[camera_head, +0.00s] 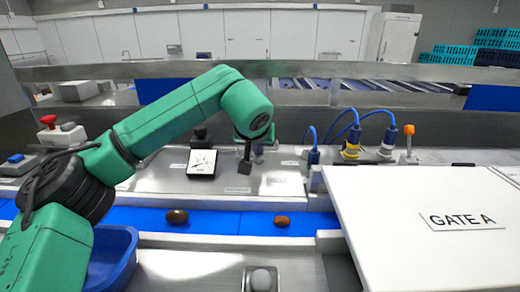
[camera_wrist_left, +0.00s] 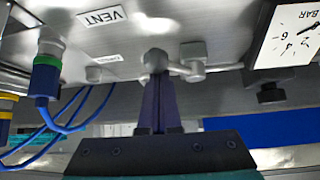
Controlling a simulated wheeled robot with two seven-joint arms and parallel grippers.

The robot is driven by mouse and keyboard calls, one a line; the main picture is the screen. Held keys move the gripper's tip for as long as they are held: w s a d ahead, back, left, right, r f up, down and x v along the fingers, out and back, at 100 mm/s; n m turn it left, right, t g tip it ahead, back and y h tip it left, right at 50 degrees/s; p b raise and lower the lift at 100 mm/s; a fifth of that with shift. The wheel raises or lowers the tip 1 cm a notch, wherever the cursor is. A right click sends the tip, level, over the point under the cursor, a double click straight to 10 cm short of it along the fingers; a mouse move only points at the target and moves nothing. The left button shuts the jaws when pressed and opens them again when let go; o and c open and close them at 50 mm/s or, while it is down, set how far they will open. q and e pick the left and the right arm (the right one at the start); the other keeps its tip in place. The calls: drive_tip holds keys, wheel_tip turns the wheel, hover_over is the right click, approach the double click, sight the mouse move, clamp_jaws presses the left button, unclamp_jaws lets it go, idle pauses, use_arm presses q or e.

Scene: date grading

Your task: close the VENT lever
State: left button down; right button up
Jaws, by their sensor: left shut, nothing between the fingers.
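My left gripper (camera_head: 245,165) is shut and empty, pointing down over the metal panel behind the belt. In the left wrist view its fingers (camera_wrist_left: 158,88) end at a rounded grey knob (camera_wrist_left: 155,60), touching it or very close; I cannot tell which. The knob joins a thin grey bar, beside a grey fitting (camera_wrist_left: 194,54); this appears to be the lever. The VENT label (camera_wrist_left: 102,18) is upside down in the wrist view, near the knob. In the head view the arm and gripper mostly cover the lever. My right gripper is not in view.
A square gauge (camera_head: 201,164) stands left of the gripper. Blue-cabled connectors (camera_head: 351,146) and an orange-tipped lever (camera_head: 409,140) stand to the right. Two brown dates (camera_head: 177,217) (camera_head: 281,220) lie on the blue belt (camera_head: 232,221). A white GATE A panel (camera_head: 400,220) fills the right front.

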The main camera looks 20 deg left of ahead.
sight(243, 153)
use_arm(q)
drive_tip(key=shift+s+a, duration=0.1)
drive_tip(key=shift+s, duration=0.1)
drive_tip(key=shift+s+a+f+m+h, duration=0.1)
drive_tip(key=shift+s+a+m+h, duration=0.3)
drive_tip(key=shift+m, duration=0.4)
drive_tip(key=shift+s+a+b, duration=0.3)
drive_tip(key=shift+s+a, duration=0.15)
drive_tip(key=shift+s, duration=0.1)
drive_tip(key=shift+s+a, duration=0.2)
drive_tip(key=shift+a, duration=0.3)
drive_tip(key=shift+a, duration=0.1)
